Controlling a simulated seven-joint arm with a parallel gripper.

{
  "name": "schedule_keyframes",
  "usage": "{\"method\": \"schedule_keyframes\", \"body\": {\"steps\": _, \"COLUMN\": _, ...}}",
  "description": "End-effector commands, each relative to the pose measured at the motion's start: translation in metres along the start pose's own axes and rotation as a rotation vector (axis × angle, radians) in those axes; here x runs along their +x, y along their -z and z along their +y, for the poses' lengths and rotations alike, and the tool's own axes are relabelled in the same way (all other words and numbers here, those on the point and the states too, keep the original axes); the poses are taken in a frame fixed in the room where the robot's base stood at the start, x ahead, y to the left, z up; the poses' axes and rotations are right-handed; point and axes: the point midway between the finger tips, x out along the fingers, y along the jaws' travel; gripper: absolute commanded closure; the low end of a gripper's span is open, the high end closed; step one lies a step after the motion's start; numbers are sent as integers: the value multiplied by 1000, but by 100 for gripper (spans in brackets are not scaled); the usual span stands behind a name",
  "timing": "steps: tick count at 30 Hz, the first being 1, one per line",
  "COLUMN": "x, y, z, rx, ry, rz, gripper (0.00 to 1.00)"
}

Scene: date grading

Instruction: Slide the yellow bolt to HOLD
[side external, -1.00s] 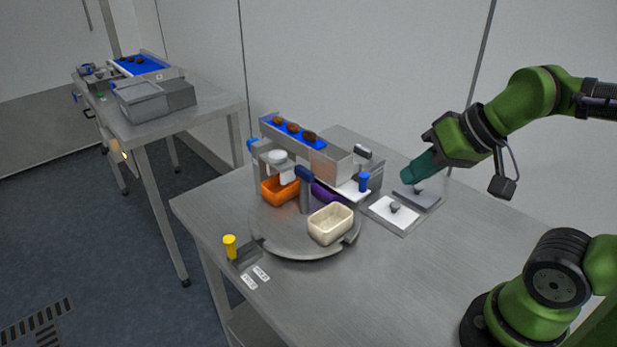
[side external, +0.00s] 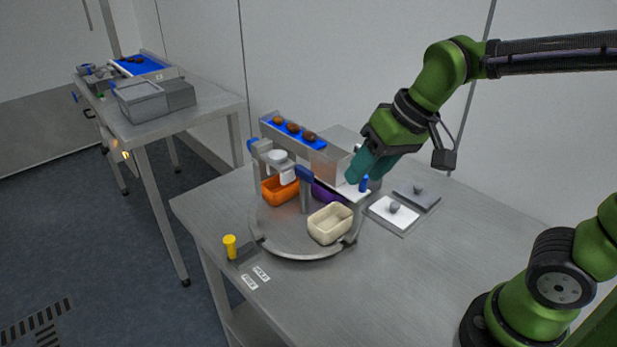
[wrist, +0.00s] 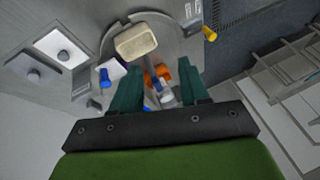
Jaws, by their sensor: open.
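The yellow bolt (side external: 230,246) stands upright at the front left of the steel table, beside the round turntable (side external: 275,242). Two small white labels with dark lettering (side external: 255,278) lie near it; I cannot read which is HOLD. In the wrist view the yellow bolt (wrist: 209,34) is at the upper right, beyond my fingers. My gripper (side external: 356,180) is above the back right of the turntable, near the blue knob (side external: 363,184), well away from the bolt. In the wrist view its two green fingers (wrist: 160,90) are apart with nothing held between them.
The turntable carries a cream tray (side external: 331,224), an orange tray (side external: 280,190) and a purple tray (side external: 325,194). A blue belt with several dates (side external: 292,131) runs behind. White and grey plates with knobs (side external: 392,214) lie at right. The front right tabletop is clear.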

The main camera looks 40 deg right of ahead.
Motion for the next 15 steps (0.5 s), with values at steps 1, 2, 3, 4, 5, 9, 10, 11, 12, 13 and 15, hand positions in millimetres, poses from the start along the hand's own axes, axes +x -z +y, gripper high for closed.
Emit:
{"method": "schedule_keyframes", "body": {"steps": 1, "x": 10, "y": 14, "z": -14, "rx": -35, "ry": -9, "rz": -43, "gripper": 55}}
{"method": "schedule_keyframes", "body": {"steps": 2, "x": 14, "y": 21, "z": -21, "rx": -56, "ry": -17, "rz": -64, "gripper": 55}}
{"method": "schedule_keyframes", "body": {"steps": 3, "x": 22, "y": 31, "z": -31, "rx": -84, "ry": -25, "rz": -92, "gripper": 55}}
{"method": "schedule_keyframes", "body": {"steps": 4, "x": 27, "y": 38, "z": -38, "rx": -105, "ry": -32, "rz": -112, "gripper": 55}}
{"method": "schedule_keyframes", "body": {"steps": 5, "x": 34, "y": 45, "z": -46, "rx": -126, "ry": -40, "rz": -132, "gripper": 55}}
{"method": "schedule_keyframes", "body": {"steps": 9, "x": 67, "y": 73, "z": -84, "rx": -224, "ry": -78, "rz": -223, "gripper": 55}}
{"method": "schedule_keyframes", "body": {"steps": 10, "x": 75, "y": 78, "z": -92, "rx": -245, "ry": -88, "rz": -242, "gripper": 55}}
{"method": "schedule_keyframes", "body": {"steps": 11, "x": 83, "y": 82, "z": -100, "rx": -265, "ry": -97, "rz": -260, "gripper": 55}}
{"method": "schedule_keyframes", "body": {"steps": 12, "x": 94, "y": 87, "z": -111, "rx": -292, "ry": -109, "rz": -283, "gripper": 55}}
{"method": "schedule_keyframes", "body": {"steps": 13, "x": 103, "y": 91, "z": -119, "rx": -311, "ry": -120, "rz": -300, "gripper": 55}}
{"method": "schedule_keyframes", "body": {"steps": 15, "x": 123, "y": 98, "z": -137, "rx": -355, "ry": -143, "rz": -335, "gripper": 55}}
